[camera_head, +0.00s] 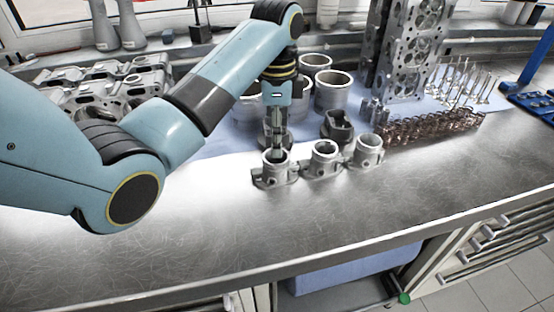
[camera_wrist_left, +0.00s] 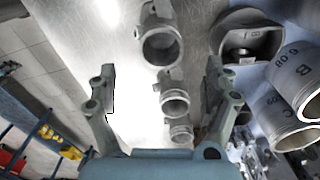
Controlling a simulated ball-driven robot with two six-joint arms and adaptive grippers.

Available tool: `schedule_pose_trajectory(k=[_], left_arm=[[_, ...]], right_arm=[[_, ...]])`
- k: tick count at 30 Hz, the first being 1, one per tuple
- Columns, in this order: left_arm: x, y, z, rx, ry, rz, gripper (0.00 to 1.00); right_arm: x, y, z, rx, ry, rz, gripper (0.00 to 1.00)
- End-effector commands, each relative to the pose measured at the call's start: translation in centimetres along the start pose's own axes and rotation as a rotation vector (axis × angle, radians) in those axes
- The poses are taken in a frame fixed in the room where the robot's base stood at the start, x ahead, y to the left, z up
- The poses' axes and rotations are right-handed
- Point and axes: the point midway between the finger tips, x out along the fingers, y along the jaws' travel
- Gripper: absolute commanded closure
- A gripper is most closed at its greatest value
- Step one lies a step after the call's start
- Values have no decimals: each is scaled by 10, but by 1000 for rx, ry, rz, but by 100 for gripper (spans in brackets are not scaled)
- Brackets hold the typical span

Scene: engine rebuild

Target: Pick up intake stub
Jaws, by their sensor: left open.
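Three grey metal intake stubs stand in a row on the metal bench: the left one (camera_head: 273,174), the middle one (camera_head: 322,160) and the right one (camera_head: 367,150). In the left wrist view they line up between and beyond my fingers, the largest at the top (camera_wrist_left: 161,42), then the second (camera_wrist_left: 173,98) and the third (camera_wrist_left: 181,133). My left gripper (camera_head: 276,150) points down at the left stub in the head view, partly covering its far rim. Its fingers stand apart and empty in the left wrist view. Contact with the stub cannot be told. My right gripper is out of view.
Behind the stubs are a dark fitting (camera_head: 338,127), cylinder liners (camera_head: 333,92), a tall cylinder head (camera_head: 408,50), springs (camera_head: 430,133) and valves (camera_head: 465,82). An engine part (camera_head: 120,80) lies at the back left. The bench front (camera_head: 230,235) is clear.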

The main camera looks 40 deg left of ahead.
Motion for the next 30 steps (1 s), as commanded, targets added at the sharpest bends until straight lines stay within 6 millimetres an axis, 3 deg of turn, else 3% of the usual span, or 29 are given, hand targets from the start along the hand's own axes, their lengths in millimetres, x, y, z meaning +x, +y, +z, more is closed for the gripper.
schedule_pose_trajectory(k=[6,10,21,30], left_arm=[[37,1,1,-2,-3,4,16],[49,0,1,-2,-2,2,16],[96,-4,6,-1,-2,3,16],[102,-4,6,-1,-1,1,16]], right_arm=[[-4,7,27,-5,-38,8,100],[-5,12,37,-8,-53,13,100],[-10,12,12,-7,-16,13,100],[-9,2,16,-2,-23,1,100]])
